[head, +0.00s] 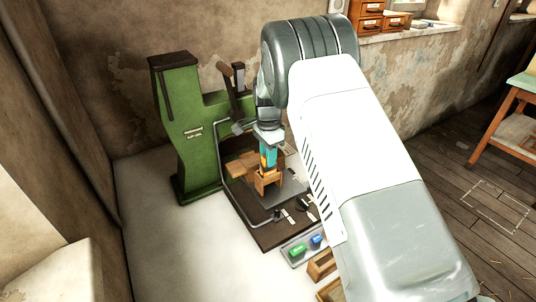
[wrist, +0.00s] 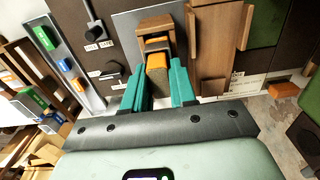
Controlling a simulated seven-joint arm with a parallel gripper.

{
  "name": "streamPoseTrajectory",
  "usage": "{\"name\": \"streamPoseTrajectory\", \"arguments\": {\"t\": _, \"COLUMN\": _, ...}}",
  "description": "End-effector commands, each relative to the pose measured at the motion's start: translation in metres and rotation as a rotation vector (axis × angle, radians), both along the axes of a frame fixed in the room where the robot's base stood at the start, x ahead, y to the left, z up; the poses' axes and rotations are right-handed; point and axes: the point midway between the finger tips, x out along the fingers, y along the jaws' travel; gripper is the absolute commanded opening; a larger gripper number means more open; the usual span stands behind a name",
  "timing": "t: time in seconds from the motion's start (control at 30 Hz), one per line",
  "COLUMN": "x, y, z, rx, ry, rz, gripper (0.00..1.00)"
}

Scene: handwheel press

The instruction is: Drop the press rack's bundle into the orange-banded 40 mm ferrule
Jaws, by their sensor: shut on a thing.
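My gripper (head: 268,158) points down over the press bed in the head view. In the wrist view its two teal fingers (wrist: 158,84) are shut on an orange-and-brown piece (wrist: 157,63), which looks like the bundle. A small wooden rack (head: 267,182) stands directly under the fingers; in the wrist view the rack (wrist: 155,26) lies just beyond the held piece. I cannot tell whether the piece is clear of the rack. An orange block (wrist: 79,85) sits in a grey tray, possibly the orange-banded ferrule; my arm seems to hide it in the head view.
The grey tray (head: 284,254) also holds a green block (head: 297,250) and a blue block (head: 316,240). The green press (head: 186,125) stands behind my gripper. A dark base (head: 270,236) lies under the bed.

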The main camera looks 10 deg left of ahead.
Motion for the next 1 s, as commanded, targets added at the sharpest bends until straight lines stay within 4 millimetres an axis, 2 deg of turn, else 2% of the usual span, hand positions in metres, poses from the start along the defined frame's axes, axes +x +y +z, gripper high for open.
{"name": "streamPoseTrajectory", "arguments": {"t": 0.07, "x": 0.000, "y": 0.000, "z": 0.000, "rx": 0.000, "ry": 0.000, "rz": 0.000, "gripper": 0.00}}
{"name": "streamPoseTrajectory", "arguments": {"t": 0.1, "x": 0.000, "y": 0.000, "z": 0.000, "rx": 0.000, "ry": 0.000, "rz": 0.000, "gripper": 0.32}}
{"name": "streamPoseTrajectory", "arguments": {"t": 0.27, "x": 0.000, "y": 0.000, "z": 0.000, "rx": 0.000, "ry": 0.000, "rz": 0.000, "gripper": 0.56}}
{"name": "streamPoseTrajectory", "arguments": {"t": 0.53, "x": 0.000, "y": 0.000, "z": 0.001, "rx": 0.000, "ry": 0.000, "rz": 0.000, "gripper": 0.56}}
{"name": "streamPoseTrajectory", "arguments": {"t": 0.67, "x": 0.000, "y": 0.000, "z": 0.010, "rx": 0.001, "ry": -0.002, "rz": 0.000, "gripper": 0.56}}
{"name": "streamPoseTrajectory", "arguments": {"t": 1.0, "x": 0.000, "y": 0.000, "z": 0.076, "rx": 0.001, "ry": -0.003, "rz": 0.000, "gripper": 0.56}}
